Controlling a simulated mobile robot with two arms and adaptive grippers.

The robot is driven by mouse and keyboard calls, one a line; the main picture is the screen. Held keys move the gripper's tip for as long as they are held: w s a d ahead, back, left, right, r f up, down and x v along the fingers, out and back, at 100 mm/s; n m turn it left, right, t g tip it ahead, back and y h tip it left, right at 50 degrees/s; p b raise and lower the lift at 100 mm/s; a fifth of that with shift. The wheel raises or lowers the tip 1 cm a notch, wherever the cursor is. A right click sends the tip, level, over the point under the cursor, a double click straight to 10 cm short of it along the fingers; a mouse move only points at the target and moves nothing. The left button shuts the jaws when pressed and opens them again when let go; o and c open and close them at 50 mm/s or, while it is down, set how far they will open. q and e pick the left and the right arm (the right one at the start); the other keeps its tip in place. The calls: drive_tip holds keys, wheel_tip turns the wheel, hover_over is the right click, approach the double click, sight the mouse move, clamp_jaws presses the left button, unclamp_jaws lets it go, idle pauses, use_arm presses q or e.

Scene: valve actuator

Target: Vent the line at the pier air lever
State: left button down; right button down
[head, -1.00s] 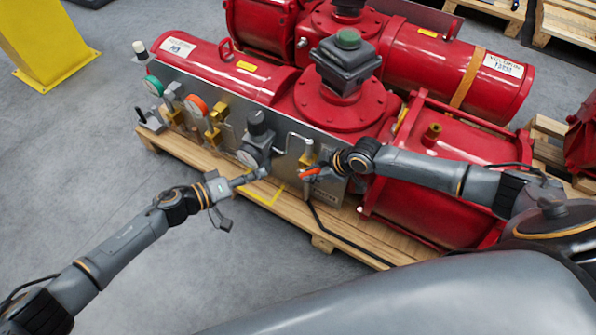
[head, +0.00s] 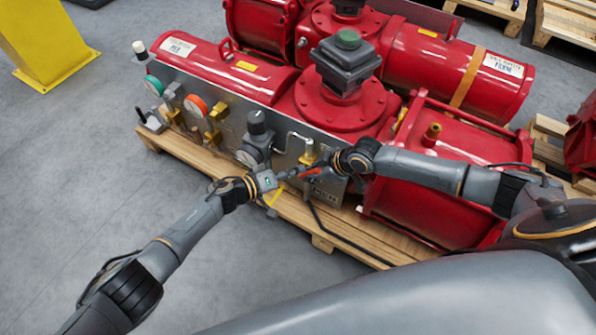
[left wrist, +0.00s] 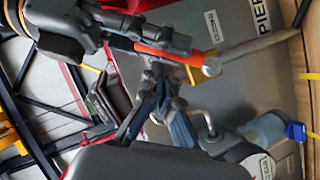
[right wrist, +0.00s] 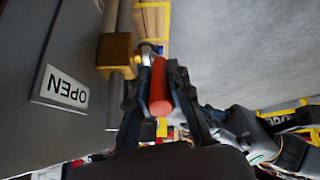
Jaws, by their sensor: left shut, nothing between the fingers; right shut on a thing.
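The air lever has an orange handle (head: 311,172) at the front of the grey panel; it also shows in the left wrist view (left wrist: 178,55) and right wrist view (right wrist: 159,84). Its brass valve body (right wrist: 116,53) is on the panel beside an OPEN label (right wrist: 65,88). My right gripper (head: 322,169) is shut on the orange handle, with a finger on each side of it. My left gripper (head: 288,174) is shut and empty, its tips close to the handle; I cannot tell whether they touch it. Part of a PIER sign (left wrist: 261,17) shows on the panel.
The floor in front at left is clear.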

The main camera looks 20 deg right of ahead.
use_arm(q)
drive_tip(key=shift+s+d+f, duration=0.2)
drive_tip(key=shift+d+f, duration=0.05)
drive_tip(key=shift+d, duration=0.05)
use_arm(e)
drive_tip(key=shift+a, duration=0.1)
use_arm(q)
drive_tip(key=shift+s+d+f, duration=0.25)
drive_tip(key=shift+s+d, duration=0.1)
drive_tip(key=shift+s, duration=0.1)
use_arm(e)
drive_tip(key=shift+a+r, duration=0.1)
drive_tip(key=shift+a, duration=0.05)
use_arm(q)
drive_tip(key=shift+d+f, duration=0.1)
drive_tip(key=shift+d, duration=0.05)
use_arm(e)
drive_tip(key=c, duration=1.2)
unclamp_jaws()
drive_tip(key=shift+w, duration=0.1)
drive_tip(key=shift+d, duration=0.2)
